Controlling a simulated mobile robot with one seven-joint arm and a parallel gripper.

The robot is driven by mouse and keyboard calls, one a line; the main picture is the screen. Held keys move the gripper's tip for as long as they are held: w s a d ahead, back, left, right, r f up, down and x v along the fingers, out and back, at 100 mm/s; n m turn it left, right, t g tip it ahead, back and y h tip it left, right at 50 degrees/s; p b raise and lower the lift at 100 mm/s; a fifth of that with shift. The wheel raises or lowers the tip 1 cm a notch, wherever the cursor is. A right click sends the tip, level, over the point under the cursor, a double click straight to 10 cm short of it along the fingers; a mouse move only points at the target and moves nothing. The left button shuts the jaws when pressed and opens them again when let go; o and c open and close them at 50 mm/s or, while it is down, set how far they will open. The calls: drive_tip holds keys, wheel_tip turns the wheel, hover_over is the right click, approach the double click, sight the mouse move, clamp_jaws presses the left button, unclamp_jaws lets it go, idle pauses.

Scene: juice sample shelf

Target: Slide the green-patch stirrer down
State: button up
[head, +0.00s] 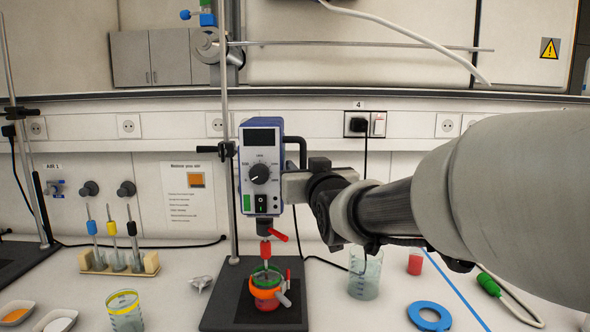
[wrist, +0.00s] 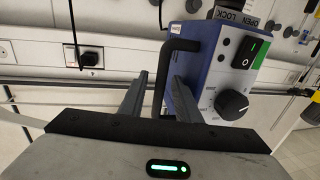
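The green-patch stirrer (head: 262,203) is a blue and grey box with a dial, a switch and a green patch. It hangs upright on a metal rod (head: 224,100) above a beaker held by an orange clamp (head: 266,291). In the wrist view the stirrer (wrist: 213,82) fills the right side, with a knob marked LOCK and OPEN (wrist: 240,14) at the top. Its black handle (wrist: 161,60) runs down between my two fingers, with gaps visible on both sides. My gripper (wrist: 160,76) is open around the handle. In the head view my gripper (head: 292,187) is partly hidden beside the stirrer.
A wooden rack with several coloured-top tools (head: 95,265) and a yellow-rimmed beaker (head: 125,311) stand left. Right are a clear beaker (head: 364,277), a red cup (head: 415,262), a blue ring (head: 428,308) and a green-handled tool (head: 489,284). The black stand base (head: 222,312) lies below.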

drive_tip(key=shift+s, duration=0.1)
drive_tip(key=s+d, duration=0.1)
drive_tip(key=s, duration=0.7)
drive_tip(key=s+d, duration=0.2)
drive_tip(key=s, duration=0.7)
drive_tip(key=shift+d+p, duration=0.25)
drive_tip(key=shift+p, duration=0.05)
drive_tip(key=s+d+f+m+g+h, duration=0.1)
drive_tip(key=d+f+g, duration=0.2)
drive_tip(key=f, duration=0.2)
drive_tip(key=s+d+f+g+h, duration=0.2)
drive_tip(key=f, duration=0.3)
drive_tip(key=s+d+f+m+g+p, duration=0.1)
drive_tip(key=s+d+f+g, duration=0.3)
drive_tip(key=s+f+g, duration=0.6)
wheel_tip(320, 180, up, 18)
drive_tip(key=s+t+p, duration=0.2)
drive_tip(key=t+p, duration=0.1)
drive_tip(key=p, duration=1.3)
drive_tip(key=shift+a+f, duration=0.2)
drive_tip(key=shift+a, duration=0.05)
